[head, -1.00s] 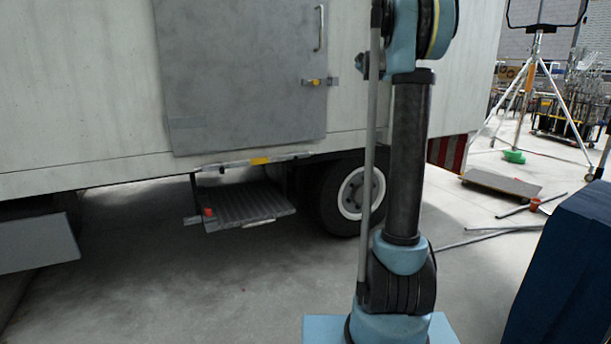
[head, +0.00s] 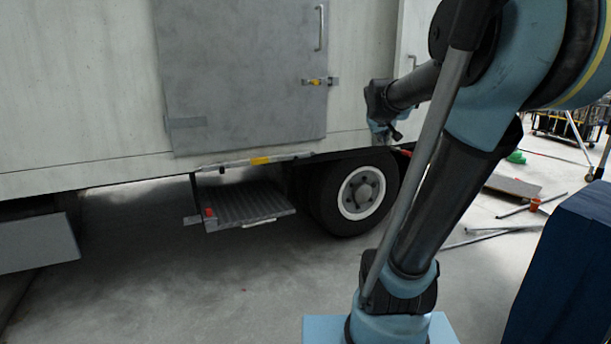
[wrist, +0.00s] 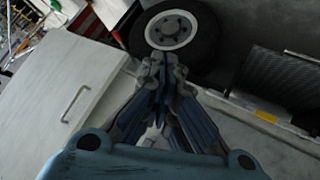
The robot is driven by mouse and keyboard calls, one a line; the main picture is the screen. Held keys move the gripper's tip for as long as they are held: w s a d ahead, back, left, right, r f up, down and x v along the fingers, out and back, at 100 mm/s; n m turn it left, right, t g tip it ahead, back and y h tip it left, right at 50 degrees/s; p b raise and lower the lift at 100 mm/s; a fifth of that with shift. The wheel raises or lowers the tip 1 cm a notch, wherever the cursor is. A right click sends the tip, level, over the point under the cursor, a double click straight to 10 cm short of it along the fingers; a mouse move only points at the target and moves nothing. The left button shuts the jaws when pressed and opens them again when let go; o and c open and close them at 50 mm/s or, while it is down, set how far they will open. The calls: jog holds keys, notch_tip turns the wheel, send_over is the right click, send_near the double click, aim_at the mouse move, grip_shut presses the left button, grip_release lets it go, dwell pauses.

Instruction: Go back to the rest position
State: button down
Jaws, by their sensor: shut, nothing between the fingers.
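My gripper (head: 388,133) is in front of the truck's side, just above the wheel in the head view, pointing down. In the wrist view my gripper (wrist: 162,65) has its blue-grey fingers together with nothing between them. The truck (head: 80,85) fills the back left, with a grey door (head: 240,75) that is shut. Its wheel (head: 360,194) stands below my gripper in the head view and beyond the fingertips in the wrist view (wrist: 172,30). My arm leans across the right of the head view and hides part of the truck.
A metal step (head: 245,203) hangs under the door. A dark blue box-like object (head: 570,265) stands at the right front. Metal poles (head: 500,233) and a flat board (head: 512,187) lie on the floor at the right. The floor before the truck is clear.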

jog(key=s+a+f+g+y, duration=0.1)
jog(key=s+a+f+g, duration=0.2)
jog(key=s+f, duration=0.9)
jog(key=s+a+f+m+g+y, duration=0.1)
jog(key=s+a+f+g, duration=0.3)
jog(key=s+f, duration=0.8)
jog(key=s+y, duration=0.1)
jog(key=s, duration=0.6)
jog(key=shift+a+f, duration=0.3)
jog(key=shift+f, duration=0.05)
jog(key=shift+w+f+g, duration=0.2)
jog(key=shift+w+g, duration=0.1)
jog(key=shift+w, duration=0.05)
jog(key=shift+w, duration=0.1)
